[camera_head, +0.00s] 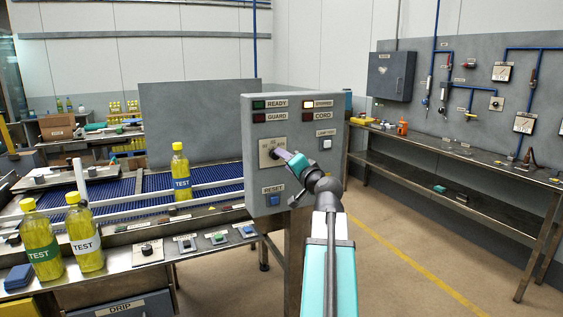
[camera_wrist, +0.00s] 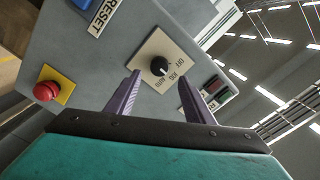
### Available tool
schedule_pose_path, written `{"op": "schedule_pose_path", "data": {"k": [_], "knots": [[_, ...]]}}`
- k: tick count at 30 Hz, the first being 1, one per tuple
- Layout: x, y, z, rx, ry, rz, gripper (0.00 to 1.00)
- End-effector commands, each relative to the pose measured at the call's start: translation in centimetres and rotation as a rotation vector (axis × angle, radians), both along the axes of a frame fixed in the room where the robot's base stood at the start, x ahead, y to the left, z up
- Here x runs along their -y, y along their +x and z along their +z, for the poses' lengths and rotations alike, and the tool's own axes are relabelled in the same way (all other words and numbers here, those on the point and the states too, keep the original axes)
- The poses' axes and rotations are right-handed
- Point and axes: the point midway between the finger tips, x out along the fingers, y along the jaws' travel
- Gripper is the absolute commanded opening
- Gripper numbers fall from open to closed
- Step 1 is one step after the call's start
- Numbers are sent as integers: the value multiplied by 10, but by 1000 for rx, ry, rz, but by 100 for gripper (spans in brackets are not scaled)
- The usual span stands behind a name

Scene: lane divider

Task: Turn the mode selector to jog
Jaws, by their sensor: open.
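The mode selector (camera_wrist: 159,67) is a round black knob on a cream plate (camera_wrist: 146,77) marked OFF, JOG and AUTO. I cannot tell for certain which mark it points to. My gripper (camera_wrist: 159,80) is open in the wrist view, with one purple finger on each side of the knob's lower area and a gap to each side. In the head view my gripper (camera_head: 285,156) reaches the cream selector plate (camera_head: 264,160) on the grey control panel (camera_head: 252,180) and hides most of the knob. Contact with the knob is not visible.
The panel has a blue RESET button (camera_head: 274,200), a pale button (camera_head: 326,143) and a lit STOPPED lamp (camera_head: 309,104). A red mushroom button (camera_wrist: 46,90) shows in the wrist view. Left is a blue conveyor (camera_head: 140,185) with yellow TEST bottles (camera_head: 84,235). Right is a workbench (camera_head: 450,160).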

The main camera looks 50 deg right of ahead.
Motion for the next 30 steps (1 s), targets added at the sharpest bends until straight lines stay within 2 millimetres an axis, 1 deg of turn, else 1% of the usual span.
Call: {"op": "schedule_pose_path", "data": {"k": [1, 6, 12, 15, 21, 30], "knots": [[-5, -8, -2, 0, 0, 0, 48], [-12, -28, -2, 1, -1, -2, 48], [-21, -50, -1, 1, 0, -1, 48], [-24, -57, -1, 1, 1, 1, 48], [-27, -63, 0, 1, 1, 1, 48], [-27, -63, 0, 1, 1, 1, 48]]}}
